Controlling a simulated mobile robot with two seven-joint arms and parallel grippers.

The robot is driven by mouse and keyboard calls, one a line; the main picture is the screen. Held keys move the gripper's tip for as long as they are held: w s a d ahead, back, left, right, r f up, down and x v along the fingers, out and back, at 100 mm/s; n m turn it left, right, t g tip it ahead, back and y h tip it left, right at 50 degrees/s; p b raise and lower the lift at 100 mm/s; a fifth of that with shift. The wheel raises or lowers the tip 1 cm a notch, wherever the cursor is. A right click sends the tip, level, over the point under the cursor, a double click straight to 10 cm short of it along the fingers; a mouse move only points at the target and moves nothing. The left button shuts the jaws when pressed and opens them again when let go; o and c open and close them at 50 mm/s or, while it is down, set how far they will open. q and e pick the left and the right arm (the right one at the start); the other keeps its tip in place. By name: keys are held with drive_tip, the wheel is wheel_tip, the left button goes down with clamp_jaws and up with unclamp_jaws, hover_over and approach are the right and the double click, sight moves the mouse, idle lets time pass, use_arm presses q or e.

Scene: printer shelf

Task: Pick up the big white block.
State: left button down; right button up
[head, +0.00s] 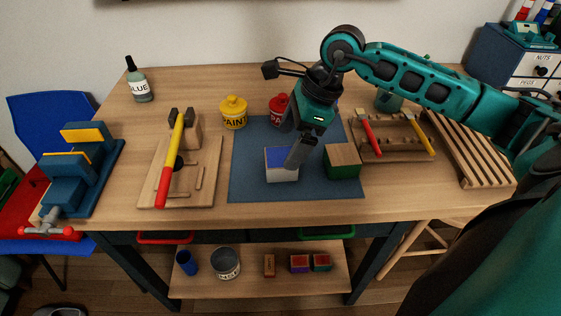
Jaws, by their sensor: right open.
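The big white block (282,175) has a blue top and a pale front face. It sits on the dark blue mat (245,185) near the middle of the table. My right gripper (295,158) reaches down from the upper right and is open. Its near finger covers the right part of the block; I cannot tell whether it touches. A green block with a wooden top (342,170) stands on the mat just right of the gripper. My left gripper is not in view.
Yellow (233,113) and red (278,106) paint pots stand behind. A wooden board with a hammer (158,185) lies left, a tool rack (395,140) and slatted rack (470,150) right. A vise (75,175) and glue bottle (139,84) are further left. The mat's left part is clear.

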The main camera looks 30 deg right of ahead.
sight(282, 156)
drive_tip(key=x, duration=0.5)
drive_tip(key=shift+a+f, duration=0.15)
drive_tip(key=shift+f, duration=0.2)
drive_tip(key=shift+c, duration=0.3)
drive_tip(key=c, duration=1)
